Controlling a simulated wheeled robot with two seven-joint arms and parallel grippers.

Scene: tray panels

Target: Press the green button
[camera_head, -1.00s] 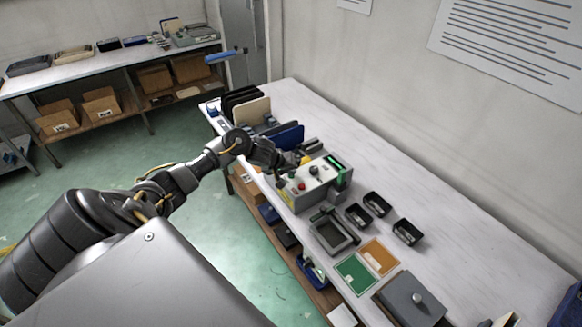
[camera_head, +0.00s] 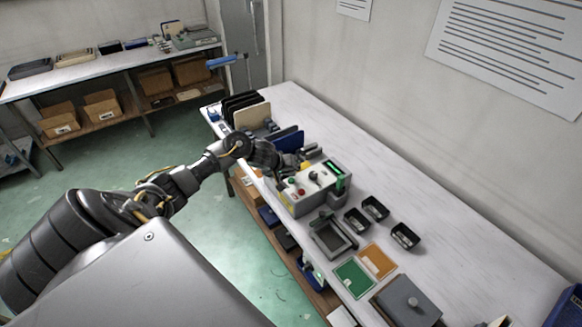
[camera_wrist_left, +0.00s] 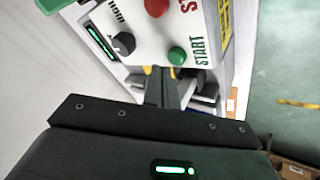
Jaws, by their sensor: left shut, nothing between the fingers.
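The grey control box (camera_head: 318,193) with a white sloped face stands on the long table. In the left wrist view its green button (camera_wrist_left: 177,56) sits beside the word START. A red button (camera_wrist_left: 157,7) and a black knob (camera_wrist_left: 123,43) are on the same face. My left gripper (camera_wrist_left: 160,73) is shut and empty. Its fingertips are close to the green button, toward the box's edge; I cannot tell whether they touch the box. In the head view the left gripper (camera_head: 282,171) is at the box's far-left side. My right gripper is not in view.
Small black bins (camera_head: 375,208), a grey tray (camera_head: 332,237), green and orange cards (camera_head: 377,260) and a lidded box (camera_head: 408,300) lie nearer on the table. Upright dividers (camera_head: 252,117) stand behind the gripper. The table's wall side is clear.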

